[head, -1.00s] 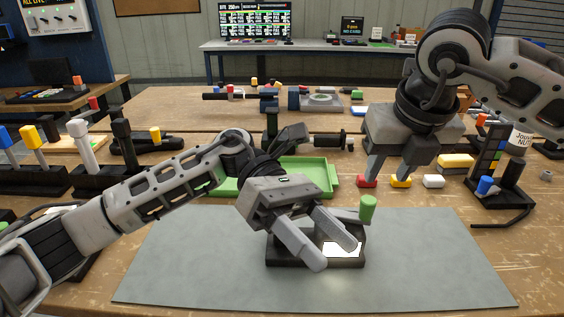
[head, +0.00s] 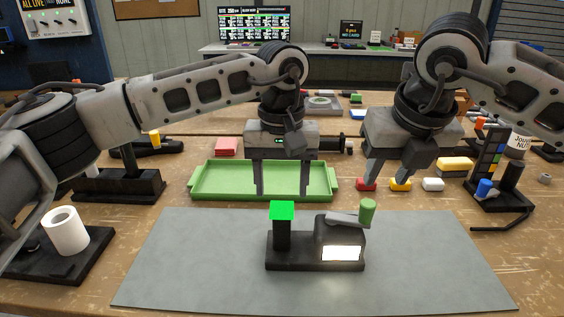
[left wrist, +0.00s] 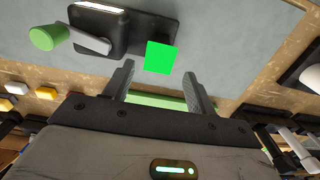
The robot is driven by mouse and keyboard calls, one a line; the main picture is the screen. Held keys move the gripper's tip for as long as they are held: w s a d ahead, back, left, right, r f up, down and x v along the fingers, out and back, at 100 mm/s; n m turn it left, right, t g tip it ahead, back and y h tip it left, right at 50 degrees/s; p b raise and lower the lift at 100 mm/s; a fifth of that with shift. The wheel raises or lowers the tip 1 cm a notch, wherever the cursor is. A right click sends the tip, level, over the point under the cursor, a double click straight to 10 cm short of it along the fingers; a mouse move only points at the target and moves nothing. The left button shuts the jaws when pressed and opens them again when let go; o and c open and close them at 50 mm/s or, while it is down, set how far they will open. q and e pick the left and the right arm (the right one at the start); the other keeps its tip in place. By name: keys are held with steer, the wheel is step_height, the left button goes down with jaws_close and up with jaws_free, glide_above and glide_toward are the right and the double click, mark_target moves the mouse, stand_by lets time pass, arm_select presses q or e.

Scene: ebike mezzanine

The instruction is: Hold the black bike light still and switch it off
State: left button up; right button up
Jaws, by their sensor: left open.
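The black bike light (head: 315,262) sits on the grey mat, with a lit white panel (head: 341,253) at its front right. A grey lever with a green knob (head: 367,210) slants up to the right from its top. A black post with a bright green square top (head: 282,211) stands on its left. My left gripper (head: 284,192) is open and empty, above and behind the light, in front of the green tray. In the left wrist view the green square (left wrist: 161,57) lies just beyond the open fingertips (left wrist: 158,72). My right gripper (head: 384,182) hangs open, to the right and behind the light.
A green tray (head: 210,185) lies behind the mat (head: 190,265). Red, yellow and white blocks (head: 433,184) lie near my right gripper. A black stand with a blue knob (head: 500,195) is at right, a white roll (head: 65,230) at left. The mat around the light is clear.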

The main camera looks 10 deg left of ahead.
mark_target(282, 230)
arm_select(q)
step_height(282, 230, down, 11)
steer(key=shift+f, duration=0.15)
stand_by(0.4)
